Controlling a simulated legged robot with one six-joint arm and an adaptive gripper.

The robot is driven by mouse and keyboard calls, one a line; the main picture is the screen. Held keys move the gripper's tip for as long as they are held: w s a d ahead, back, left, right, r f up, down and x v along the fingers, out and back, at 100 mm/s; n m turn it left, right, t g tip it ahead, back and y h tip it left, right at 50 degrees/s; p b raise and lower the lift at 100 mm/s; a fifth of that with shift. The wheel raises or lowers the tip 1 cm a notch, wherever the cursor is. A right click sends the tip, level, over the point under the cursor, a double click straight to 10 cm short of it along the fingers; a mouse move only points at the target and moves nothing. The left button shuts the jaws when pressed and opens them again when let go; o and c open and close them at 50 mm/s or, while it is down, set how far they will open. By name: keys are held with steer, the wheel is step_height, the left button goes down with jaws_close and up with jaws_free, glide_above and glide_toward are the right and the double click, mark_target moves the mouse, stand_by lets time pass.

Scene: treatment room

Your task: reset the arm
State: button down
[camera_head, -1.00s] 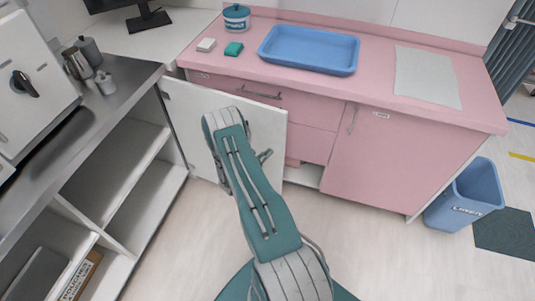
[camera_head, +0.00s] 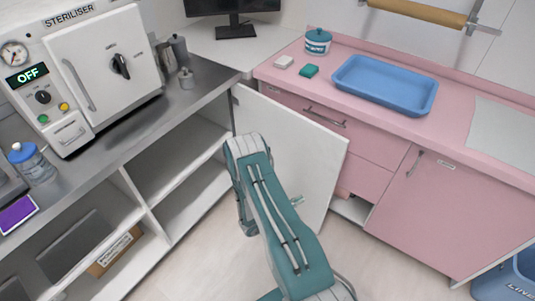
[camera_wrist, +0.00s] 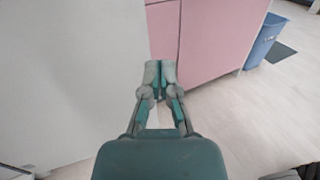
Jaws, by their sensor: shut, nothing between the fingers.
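My arm shows in the head view, raised in front of the open white cabinet door (camera_head: 290,150). Beyond the fingertips are the pink cabinet front (camera_wrist: 205,40) and the floor. The pale panel filling the left of the wrist view looks like the open door (camera_wrist: 70,80).
A pink counter (camera_head: 450,125) carries a blue tray (camera_head: 385,84), a teal-lidded jar (camera_head: 318,41) and two small blocks. The steriliser (camera_head: 95,75) stands on a steel counter (camera_head: 130,135) at left. A blue bin (camera_head: 505,278) stands at right. Floor between is clear.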

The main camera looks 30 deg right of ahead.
steer(key=a+r+m+g+y, duration=0.25)
steer(key=r+m+y, duration=0.2)
steer(key=r, duration=0.75)
steer(key=a+r+m+g+y, duration=0.2)
steer(key=a+r+m+y, duration=0.3)
steer(key=r, duration=0.8)
steer(key=s+a+r+m+t+y, duration=0.4)
steer(key=s+a+r+t, duration=0.1)
steer(key=a+r, duration=0.4)
steer(key=s+a+r+m+t+y, duration=0.4)
steer(key=s+a+r+t, duration=0.2)
steer(key=s+a+r, duration=0.2)
steer(key=shift+s+a+r, duration=0.2)
steer(key=shift+a+r, duration=0.6)
steer(key=shift+a, duration=0.1)
